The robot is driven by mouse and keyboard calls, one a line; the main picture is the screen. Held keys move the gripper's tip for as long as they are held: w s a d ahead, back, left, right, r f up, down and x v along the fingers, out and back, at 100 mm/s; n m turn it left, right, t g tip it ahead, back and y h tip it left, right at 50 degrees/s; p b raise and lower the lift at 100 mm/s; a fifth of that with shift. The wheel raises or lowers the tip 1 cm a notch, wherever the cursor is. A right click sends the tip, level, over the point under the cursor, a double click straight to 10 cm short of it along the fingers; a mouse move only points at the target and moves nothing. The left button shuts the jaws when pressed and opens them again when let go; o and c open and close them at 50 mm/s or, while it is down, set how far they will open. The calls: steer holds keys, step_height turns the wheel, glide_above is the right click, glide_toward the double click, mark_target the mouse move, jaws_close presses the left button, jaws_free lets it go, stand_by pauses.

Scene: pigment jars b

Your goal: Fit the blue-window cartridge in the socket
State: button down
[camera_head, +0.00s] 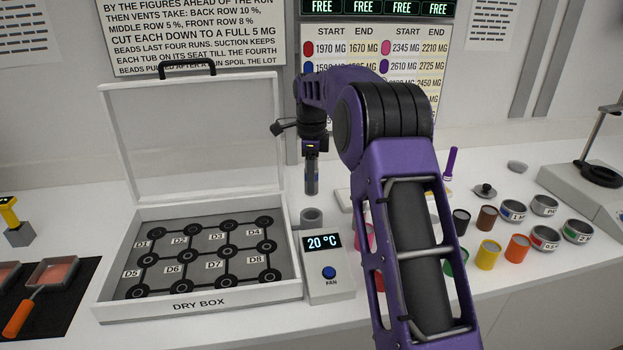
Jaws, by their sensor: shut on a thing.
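A short grey round socket (312,215) stands directly below the cartridge in the picture, behind the small panel with the 20 °C display. A gap shows between the cartridge's lower end and the socket's rim. The gripper's fingers are small and partly dark.
The white dry box (200,305) has its lid open and a grid of black-ringed seats inside. A fan panel (328,285) with a blue button stands at its right. Several coloured jars (488,254) and labelled tins (545,238) stand right. My arm hides part of the counter.

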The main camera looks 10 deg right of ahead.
steer(key=shift+f+b, duration=1.3)
steer(key=shift+f, duration=1.55)
steer(key=shift+p, duration=0.85)
steer(key=shift+f+b, duration=0.65)
steer(key=shift+f, duration=0.8)
steer(key=shift+c, duration=1.8)
jaws_free()
step_height(320, 180, up, 18)
steer(key=shift+f+p, duration=0.2)
steer(key=shift+p, duration=1)
